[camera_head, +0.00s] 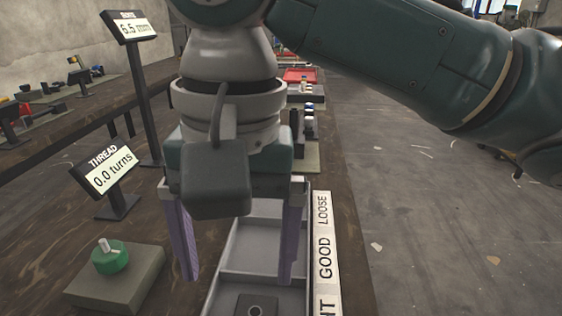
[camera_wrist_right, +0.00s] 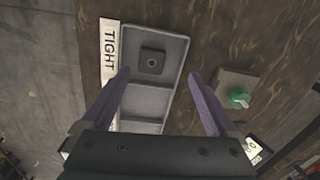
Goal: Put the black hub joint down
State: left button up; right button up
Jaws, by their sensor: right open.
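The black hub joint (camera_head: 256,306) is a dark square block with a round centre. It lies in the nearest compartment of the grey tray (camera_head: 226,250), cut by the bottom edge of the head view. In the right wrist view the hub joint (camera_wrist_right: 152,61) sits flat in the end compartment beside the word TIGHT, apart from the walls. My right gripper (camera_head: 238,278), with purple fingers, is open and empty above the tray. In the wrist view its fingertips (camera_wrist_right: 160,73) are spread wide, with nothing between them. My left gripper is out of view.
A white strip (camera_head: 325,240) along the tray reads LOOSE, GOOD and TIGHT. A grey block with a green knob (camera_head: 110,258) stands left of the tray. The THREAD display (camera_head: 112,172) reads 0.0 turns; a taller display (camera_head: 130,27) stands behind. Open floor lies right of the bench.

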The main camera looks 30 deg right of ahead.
jog(key=s+f+n+y, duration=0.1)
jog(key=s, duration=0.1)
jog(key=s+a+f+n+t+y, duration=0.1)
jog(key=s+f+n, duration=0.1)
jog(key=s, duration=0.1)
jog(key=s+a+f+n+t+y, duration=0.1)
jog(key=s+f+n, duration=0.1)
jog(key=shift+s+a+f, duration=0.15)
jog(key=shift+s+f, duration=0.05)
jog(key=shift+f, duration=0.05)
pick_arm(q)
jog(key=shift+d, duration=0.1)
pick_arm(e)
jog(key=s+d+n+h, duration=0.1)
jog(key=s+d, duration=0.1)
jog(key=d, duration=0.2)
jog(key=s+d+f+t+h, duration=0.1)
jog(key=s+d, duration=0.2)
jog(key=d, duration=0.1)
jog(key=s+d+n+h, duration=0.1)
jog(key=s+d, duration=0.1)
jog(key=d, duration=0.2)
jog(key=shift+s+f+n, duration=0.3)
jog(key=shift+s+f, duration=0.05)
pick_arm(q)
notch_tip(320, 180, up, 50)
jog(key=p, duration=5)
pick_arm(e)
notch_tip(320, 180, up, 50)
